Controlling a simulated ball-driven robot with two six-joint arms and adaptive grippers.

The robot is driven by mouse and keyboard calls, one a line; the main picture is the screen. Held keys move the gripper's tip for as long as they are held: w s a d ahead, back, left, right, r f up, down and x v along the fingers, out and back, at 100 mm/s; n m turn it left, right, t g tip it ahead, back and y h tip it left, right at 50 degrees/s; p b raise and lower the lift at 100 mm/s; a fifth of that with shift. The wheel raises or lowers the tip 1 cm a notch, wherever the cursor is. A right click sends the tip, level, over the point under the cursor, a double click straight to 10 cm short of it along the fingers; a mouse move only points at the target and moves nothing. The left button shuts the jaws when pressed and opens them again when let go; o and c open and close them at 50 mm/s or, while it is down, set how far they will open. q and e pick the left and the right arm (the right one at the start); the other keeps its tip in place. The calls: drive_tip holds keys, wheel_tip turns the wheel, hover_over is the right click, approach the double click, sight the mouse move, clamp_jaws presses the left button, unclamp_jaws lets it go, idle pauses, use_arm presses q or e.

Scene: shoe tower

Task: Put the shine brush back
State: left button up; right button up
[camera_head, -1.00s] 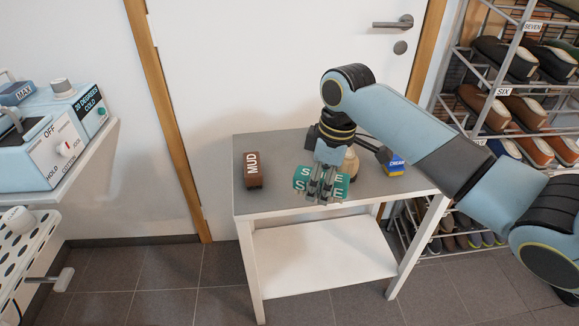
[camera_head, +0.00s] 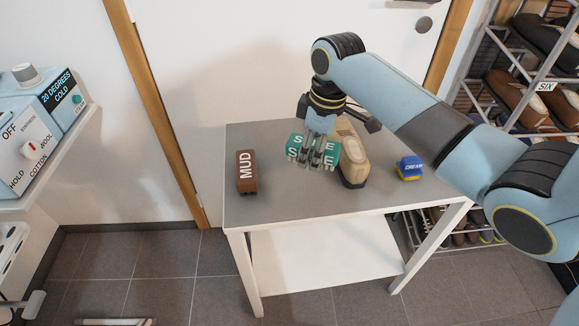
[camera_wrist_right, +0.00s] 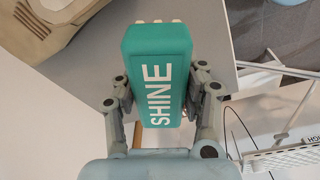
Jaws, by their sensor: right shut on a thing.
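The shine brush is a teal block with white lettering (camera_head: 298,143). My right gripper (camera_head: 316,158) is shut on it and holds it at the table, left of the shoe; its fingers cover the middle of the word. In the right wrist view the brush (camera_wrist_right: 159,75), with SHINE readable, sits between the two fingers of the gripper (camera_wrist_right: 161,110). Pale bristle tips show at its far end. I cannot tell whether the brush touches the tabletop. My left gripper is not in view.
On the grey table (camera_head: 290,198) stand a brown MUD brush (camera_head: 246,172) at left, a beige and brown shoe (camera_head: 352,160) beside the held brush, and a blue CREAM container (camera_head: 409,168) at right. The front strip is clear. A shoe rack (camera_head: 500,92) stands right, a machine (camera_head: 38,115) left.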

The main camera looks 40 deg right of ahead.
hover_over(289, 175)
drive_tip(key=f, duration=0.1)
drive_tip(key=f+b, duration=0.1)
drive_tip(key=f, duration=0.1)
drive_tip(key=shift+s+d+f, duration=0.2)
drive_tip(key=shift+w+a+f, duration=0.1)
drive_tip(key=shift+w+a, duration=0.05)
drive_tip(key=shift+w, duration=0.05)
wheel_tip(289, 175, down, 4)
drive_tip(key=shift+f+b, duration=0.1)
drive_tip(key=shift+b, duration=0.3)
drive_tip(key=shift+s+f, duration=0.1)
drive_tip(key=shift+f, duration=0.1)
drive_tip(key=o, duration=0.9)
drive_tip(key=shift+f, duration=0.15)
drive_tip(key=shift+o, duration=1.1)
drive_tip(key=shift+f, duration=0.1)
